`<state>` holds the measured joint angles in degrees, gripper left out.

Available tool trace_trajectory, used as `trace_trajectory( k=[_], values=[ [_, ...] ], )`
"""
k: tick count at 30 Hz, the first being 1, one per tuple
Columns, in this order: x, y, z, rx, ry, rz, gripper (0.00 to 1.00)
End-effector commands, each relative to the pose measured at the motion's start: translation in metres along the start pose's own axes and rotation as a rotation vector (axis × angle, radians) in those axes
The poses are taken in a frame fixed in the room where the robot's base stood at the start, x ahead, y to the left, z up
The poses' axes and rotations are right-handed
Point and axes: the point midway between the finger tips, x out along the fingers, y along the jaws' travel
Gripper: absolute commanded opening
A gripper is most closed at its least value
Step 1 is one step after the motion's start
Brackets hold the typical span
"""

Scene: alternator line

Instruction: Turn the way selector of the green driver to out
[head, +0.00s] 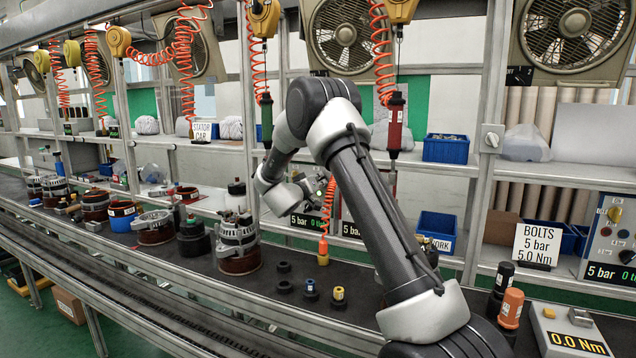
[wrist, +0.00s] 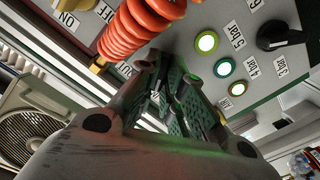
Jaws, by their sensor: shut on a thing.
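The green driver (head: 266,121) hangs upright from a coiled orange hose, left of my arm in the head view. My gripper (wrist: 160,85) reaches to a grey control panel (wrist: 215,42) in the wrist view, apart from the driver. Its fingers are shut at the panel face, on what appears to be the way selector. The fingers hide that knob, so I cannot read its position. A small label beside the fingertips is partly covered.
On the panel are lit green lamps (wrist: 207,42), a black pressure knob (wrist: 281,35) and a yellow switch (wrist: 75,18). A coiled orange hose (wrist: 140,28) hangs close to my fingers. A red driver (head: 396,122) hangs right of my arm. Alternators (head: 238,243) stand on the bench.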

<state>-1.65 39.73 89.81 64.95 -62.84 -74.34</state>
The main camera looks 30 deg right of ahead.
Motion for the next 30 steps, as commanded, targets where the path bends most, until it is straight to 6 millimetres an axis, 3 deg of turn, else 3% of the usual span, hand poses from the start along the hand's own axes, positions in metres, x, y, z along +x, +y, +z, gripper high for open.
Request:
trace_trajectory(
  k=[14,30],
  values=[
    [-0.0002,0.0001,-0.0002,0.146,0.000,-0.001,0.00],
    [-0.0002,0.0011,0.0001,0.638,0.000,-0.001,0.00]
  ],
)
